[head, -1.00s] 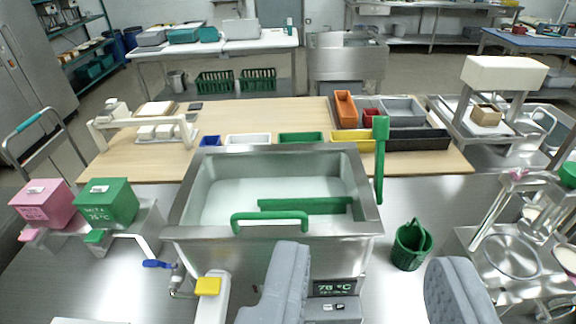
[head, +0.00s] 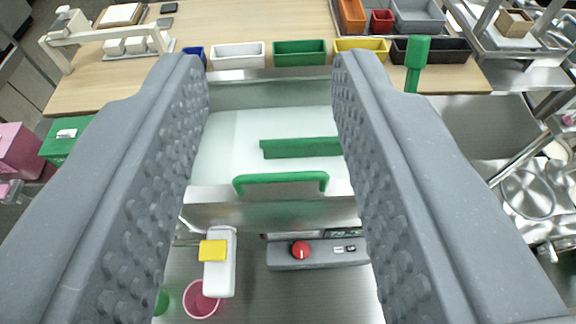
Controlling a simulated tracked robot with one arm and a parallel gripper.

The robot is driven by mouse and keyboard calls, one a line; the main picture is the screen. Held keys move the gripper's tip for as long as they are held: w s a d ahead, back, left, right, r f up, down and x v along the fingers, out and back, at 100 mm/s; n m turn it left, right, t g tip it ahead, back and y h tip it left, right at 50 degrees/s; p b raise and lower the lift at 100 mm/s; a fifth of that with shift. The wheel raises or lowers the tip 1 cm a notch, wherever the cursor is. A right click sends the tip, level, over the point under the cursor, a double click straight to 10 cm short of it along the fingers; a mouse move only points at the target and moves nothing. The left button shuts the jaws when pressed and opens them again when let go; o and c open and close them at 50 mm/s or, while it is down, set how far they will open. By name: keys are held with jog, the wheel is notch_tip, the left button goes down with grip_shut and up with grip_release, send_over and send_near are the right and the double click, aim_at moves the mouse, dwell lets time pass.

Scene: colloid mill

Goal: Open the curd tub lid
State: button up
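The curd tub (head: 270,214) is a steel box in the middle of the head view. A pale, whitish surface (head: 222,150) fills its top; I cannot tell whether this is a clear lid or the contents. A green bar handle (head: 281,181) stands at the tub's near edge. A flat green bar (head: 298,147) lies across the pale area behind it. My gripper (head: 268,66) is open, with one grey ribbed finger on each side of the tub in the picture. The green handle shows between the fingers, and nothing is held. The fingers hide the tub's sides.
A red knob (head: 300,250) sits on a control panel below the tub, beside a yellow-topped white valve (head: 213,250). A pink cup (head: 201,299) is below. A green upright paddle (head: 416,62) stands right. Coloured trays (head: 300,53) line the wooden table behind.

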jog(key=w+f+m+g+p, duration=0.4)
jog(key=w+m+g+p, duration=0.2)
jog(key=w+m+p, duration=0.3)
jog(key=m+g+p, duration=0.7)
jog(key=m+p, duration=0.2)
jog(key=p, duration=0.2)
send_near(289, 176)
jog(key=f, duration=0.2)
jog(key=w+f+p, duration=0.1)
jog(key=f, duration=0.2)
jog(key=f+p, duration=0.1)
jog(key=f, duration=0.2)
jog(key=shift+w, duration=0.3)
